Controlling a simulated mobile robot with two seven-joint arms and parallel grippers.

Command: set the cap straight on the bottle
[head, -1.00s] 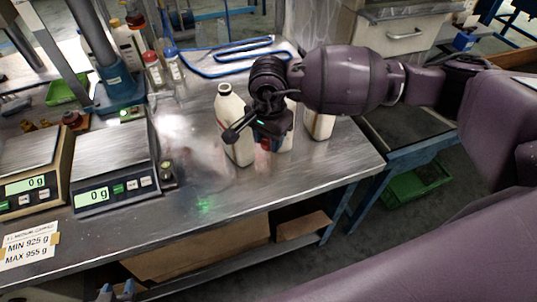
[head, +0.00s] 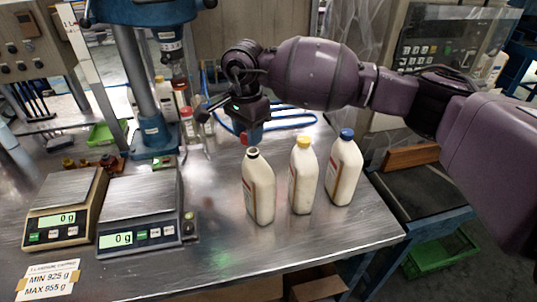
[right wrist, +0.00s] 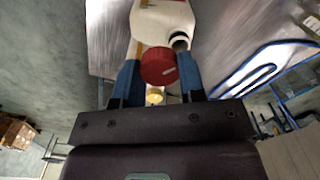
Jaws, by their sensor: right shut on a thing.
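An uncapped cream bottle (head: 259,188) with a dark open mouth (head: 252,153) stands upright on the metal bench. My right gripper (head: 249,130) is above it, shut on a red cap (head: 252,137), which appears just above the mouth and apart from it. In the right wrist view the red cap (right wrist: 158,66) sits between two blue fingers (right wrist: 160,80), and the bottle's open neck (right wrist: 180,41) shows beside the cap. Whether the cap is exactly over the mouth, I cannot tell. My left gripper is not in view.
A yellow-capped bottle (head: 303,176) and a blue-capped bottle (head: 343,168) stand close on the right. Two scales (head: 138,212) reading 0 g and a blue stand (head: 150,110) are on the left. The bench front (head: 300,245) is clear.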

